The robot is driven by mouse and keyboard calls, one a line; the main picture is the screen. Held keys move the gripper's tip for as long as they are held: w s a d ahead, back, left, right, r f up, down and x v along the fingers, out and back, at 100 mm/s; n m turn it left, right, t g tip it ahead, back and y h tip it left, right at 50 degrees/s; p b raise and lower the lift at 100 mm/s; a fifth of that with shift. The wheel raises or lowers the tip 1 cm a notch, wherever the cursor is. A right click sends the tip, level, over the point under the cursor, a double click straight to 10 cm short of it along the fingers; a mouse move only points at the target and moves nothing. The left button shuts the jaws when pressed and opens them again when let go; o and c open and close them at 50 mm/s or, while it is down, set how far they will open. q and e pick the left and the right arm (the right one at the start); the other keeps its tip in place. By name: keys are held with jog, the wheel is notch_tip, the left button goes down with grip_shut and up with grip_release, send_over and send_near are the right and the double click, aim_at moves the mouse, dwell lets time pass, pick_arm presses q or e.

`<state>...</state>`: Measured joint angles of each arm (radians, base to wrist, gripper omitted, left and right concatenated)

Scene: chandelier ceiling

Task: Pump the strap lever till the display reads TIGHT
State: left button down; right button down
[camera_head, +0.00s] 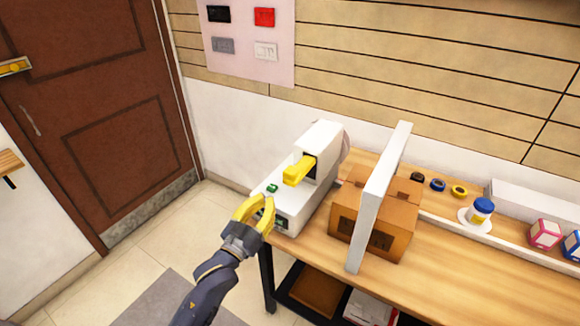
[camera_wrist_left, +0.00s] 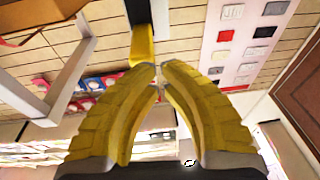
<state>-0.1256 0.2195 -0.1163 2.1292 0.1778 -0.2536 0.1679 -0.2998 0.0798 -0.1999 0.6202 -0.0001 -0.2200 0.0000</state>
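The white strapping machine (camera_head: 290,205) stands at the left end of the wooden table. Its yellow lever (camera_head: 298,171) sticks out of the upright housing toward the front left; it also shows in the left wrist view (camera_wrist_left: 142,46) just past my fingertips. A small dark display (camera_head: 281,223) with green marks is on the machine's front; its text is too small to read, and my gripper partly covers that side. My left gripper (camera_head: 264,199) is in front of the machine, lower left of the lever and apart from it in the head view. Its yellow fingertips meet with nothing between them. My right gripper is not shown.
A cardboard box (camera_head: 400,225) stands right of the machine, with an upright white frame (camera_head: 380,190) across it. Tape rolls (camera_head: 459,191), a blue-lidded jar (camera_head: 481,210) and small boxes (camera_head: 545,234) lie farther right. The table front is bare; floor is free at left.

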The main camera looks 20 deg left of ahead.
pick_arm(q)
notch_tip(320, 180, up, 9)
jog(key=s+d+t+h, duration=0.1)
jog(key=s+d, duration=0.1)
jog(key=shift+s+r+m+h, duration=0.15)
jog(key=shift+s+m+h, duration=0.05)
jog(key=shift+m+h, duration=0.2)
jog(key=shift+w, duration=0.1)
notch_tip(320, 180, up, 3)
send_over(288, 174)
jog(key=shift+w+r, duration=0.1)
jog(key=shift+r, duration=0.05)
notch_tip(288, 174, down, 2)
jog(key=shift+f, duration=1.05)
